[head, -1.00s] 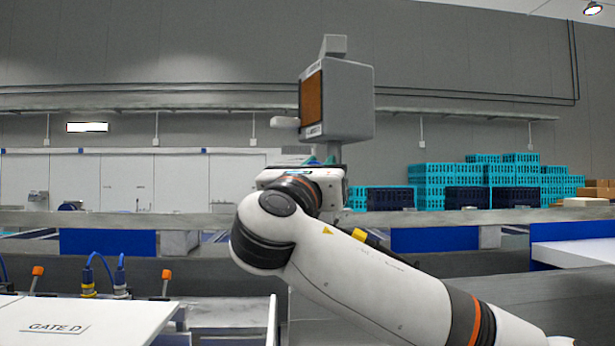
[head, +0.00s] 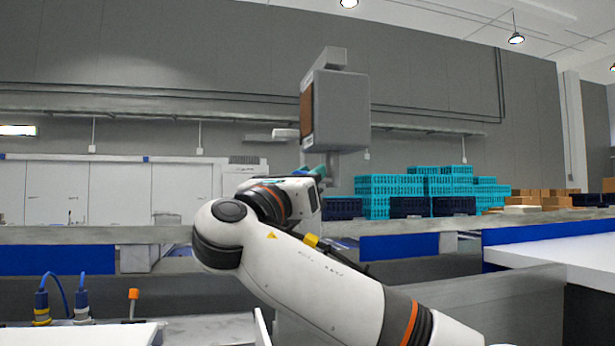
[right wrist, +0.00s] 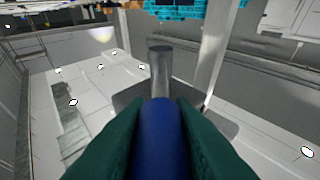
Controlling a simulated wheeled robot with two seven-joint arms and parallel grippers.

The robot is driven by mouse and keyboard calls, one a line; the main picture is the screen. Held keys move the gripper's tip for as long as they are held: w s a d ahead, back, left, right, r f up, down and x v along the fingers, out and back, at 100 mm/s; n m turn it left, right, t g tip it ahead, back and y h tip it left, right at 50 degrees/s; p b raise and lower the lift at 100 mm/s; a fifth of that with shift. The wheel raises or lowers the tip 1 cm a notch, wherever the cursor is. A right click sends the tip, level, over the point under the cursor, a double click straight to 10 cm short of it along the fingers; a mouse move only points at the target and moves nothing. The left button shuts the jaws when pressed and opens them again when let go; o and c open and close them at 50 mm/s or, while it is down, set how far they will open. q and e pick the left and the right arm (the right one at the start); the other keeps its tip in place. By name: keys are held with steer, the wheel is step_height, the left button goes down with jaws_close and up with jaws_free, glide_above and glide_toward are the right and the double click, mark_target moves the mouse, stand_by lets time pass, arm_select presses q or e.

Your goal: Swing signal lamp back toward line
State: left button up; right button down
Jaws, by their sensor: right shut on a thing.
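The signal lamp (head: 342,110) is a grey box with a brown-orange face on its left side, seen nearly edge-on, on a short grey post. My right gripper (head: 317,172) is just below the lamp, at the end of my white arm. In the right wrist view its green fingers (right wrist: 155,135) are closed around a blue handle (right wrist: 160,140) with a grey stem beyond it. In the head view the handle is mostly hidden by the gripper. My left gripper is out of view.
A grey rail (head: 90,236) with blue panels runs behind my arm. Teal crates (head: 390,186) and brown boxes (head: 545,198) stand at the back right. A white surface (head: 560,253) lies at right. Blue cables (head: 62,290) and an orange-topped lever (head: 133,299) are at lower left.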

steer(key=shift+r, duration=0.15)
steer(key=c, duration=1.5)
jaws_free()
steer(key=shift+o, duration=1.2)
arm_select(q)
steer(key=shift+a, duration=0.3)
arm_select(e)
steer(key=shift+a, duration=0.15)
steer(key=shift+s+f, duration=0.1)
steer(key=shift+f, duration=0.15)
arm_select(q)
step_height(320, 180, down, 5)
steer(key=b, duration=0.5)
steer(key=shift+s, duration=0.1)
arm_select(e)
steer(key=v, duration=1.1)
steer(key=shift+s+a, duration=0.2)
steer(key=shift+s, duration=0.1)
